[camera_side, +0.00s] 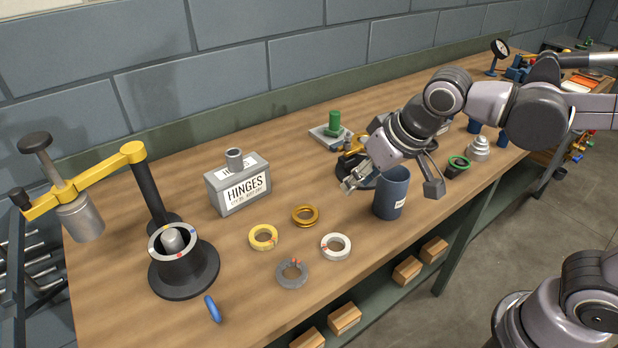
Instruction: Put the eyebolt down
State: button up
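My gripper (358,180) is above the middle of the bench, pointing down and to the left, just left of the blue cup (391,196). Its silvery fingertips are small in this view, and I cannot tell whether they are apart or closed on something. I cannot clearly make out an eyebolt; it may be in or behind the fingers. A dark round base with a yellow part (352,145) stands behind my gripper and is partly hidden by it.
A grey HINGES box (239,187) stands left of my gripper. Several rings, including a yellow ring (263,238) and a white ring (336,247), lie in front. A black press base (184,270) with a yellow arm (85,180) is at left. Bare wood lies between box and rings.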

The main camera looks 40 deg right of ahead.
jog(key=s+d+f, duration=0.1)
jog(key=s+d, duration=0.1)
jog(key=d, duration=0.3)
jog(key=s+d+f+t, duration=0.1)
jog(key=s+d+f, duration=0.1)
jog(key=d, duration=0.3)
jog(key=shift+s+d+f+t+h, duration=0.3)
jog(key=shift+s+h, duration=0.1)
jog(key=shift+s, duration=0.35)
